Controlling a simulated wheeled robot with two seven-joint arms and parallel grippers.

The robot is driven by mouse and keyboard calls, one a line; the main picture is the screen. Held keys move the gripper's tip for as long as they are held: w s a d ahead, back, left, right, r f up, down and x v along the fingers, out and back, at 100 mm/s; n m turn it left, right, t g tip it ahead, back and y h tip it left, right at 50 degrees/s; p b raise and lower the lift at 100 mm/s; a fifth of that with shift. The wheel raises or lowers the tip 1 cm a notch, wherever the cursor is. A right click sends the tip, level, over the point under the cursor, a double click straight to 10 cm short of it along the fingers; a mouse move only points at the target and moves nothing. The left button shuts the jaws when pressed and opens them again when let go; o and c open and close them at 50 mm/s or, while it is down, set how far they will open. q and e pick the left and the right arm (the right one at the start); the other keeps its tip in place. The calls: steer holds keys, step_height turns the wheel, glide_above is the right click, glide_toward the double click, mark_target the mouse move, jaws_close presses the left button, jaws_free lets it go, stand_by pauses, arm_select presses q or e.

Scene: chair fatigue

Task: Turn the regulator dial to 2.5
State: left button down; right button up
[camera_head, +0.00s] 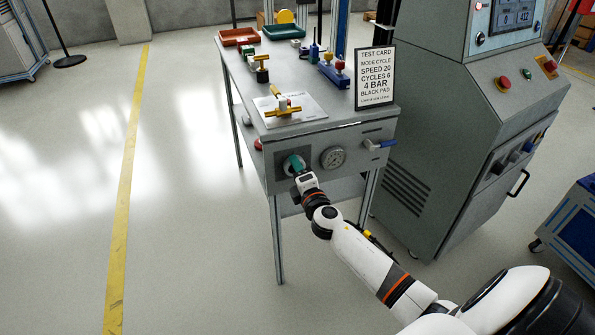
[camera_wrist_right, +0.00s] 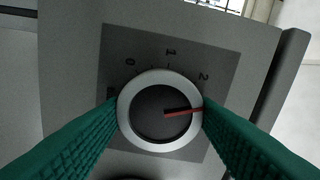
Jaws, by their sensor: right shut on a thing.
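The regulator dial (camera_wrist_right: 150,118) is a round knob with a pale rim, a dark face and a red pointer line, in the middle of the right wrist view. A dark scale plate (camera_wrist_right: 120,45) around it shows 0, 1 and 2. The red pointer points right, a little clockwise past the 2. No number shows at the pointer's tip, where a finger covers the plate. My right gripper (camera_wrist_right: 160,112) has its green fingers shut on the dial's rim from both sides. In the head view my right gripper (camera_head: 295,164) is at the table's front panel and hides the dial. My left gripper is out of view.
A test card (camera_head: 374,78) stands on the table (camera_head: 310,140). A grey control cabinet (camera_head: 440,140) stands to the right.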

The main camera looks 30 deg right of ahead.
steer(key=o, duration=0.8)
steer(key=shift+f, duration=0.1)
steer(key=shift+o, duration=0.8)
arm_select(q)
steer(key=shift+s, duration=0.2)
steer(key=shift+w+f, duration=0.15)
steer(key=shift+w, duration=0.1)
arm_select(e)
steer(key=v, duration=1.2)
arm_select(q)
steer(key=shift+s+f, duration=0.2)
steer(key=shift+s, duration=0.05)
